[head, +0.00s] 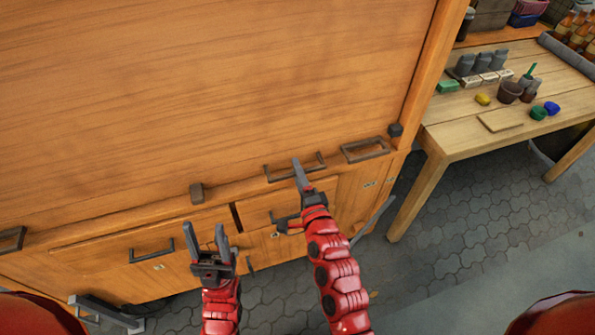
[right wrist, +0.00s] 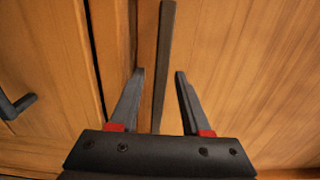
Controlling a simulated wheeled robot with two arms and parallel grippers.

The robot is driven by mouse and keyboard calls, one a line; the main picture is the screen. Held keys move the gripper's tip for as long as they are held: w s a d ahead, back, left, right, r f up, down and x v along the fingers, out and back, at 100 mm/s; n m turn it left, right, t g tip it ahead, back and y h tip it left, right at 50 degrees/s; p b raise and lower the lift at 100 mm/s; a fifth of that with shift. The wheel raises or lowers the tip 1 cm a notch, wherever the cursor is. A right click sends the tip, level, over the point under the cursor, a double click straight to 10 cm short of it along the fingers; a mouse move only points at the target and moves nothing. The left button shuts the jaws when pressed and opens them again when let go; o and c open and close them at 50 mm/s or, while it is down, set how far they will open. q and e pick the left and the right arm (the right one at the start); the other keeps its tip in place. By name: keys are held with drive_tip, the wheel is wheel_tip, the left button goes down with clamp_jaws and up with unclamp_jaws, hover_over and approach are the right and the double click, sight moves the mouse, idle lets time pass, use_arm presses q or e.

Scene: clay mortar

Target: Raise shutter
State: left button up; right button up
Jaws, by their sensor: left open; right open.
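The shutter is the large wooden panel (head: 200,90) in the head view, standing lowered over the cabinet. Along its bottom edge are dark bar handles: one near the middle (head: 277,177), one further right (head: 365,151) and one at the far left (head: 12,240). My right gripper (head: 298,164) is open at the middle handle. In the right wrist view, its two fingers (right wrist: 159,74) stand apart on either side of a dark bar (right wrist: 166,45), with visible gaps. My left gripper (head: 205,231) is open and empty, below the shutter edge in front of the drawers.
Drawers with dark handles (head: 152,250) lie below the shutter. Small dark blocks (head: 197,193) sit on the shutter's lower edge. A wooden table (head: 465,132) with pots, tools and bottles stands at right. The paved floor (head: 450,230) between is mostly clear.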

clamp_jaws()
idle(1.4)
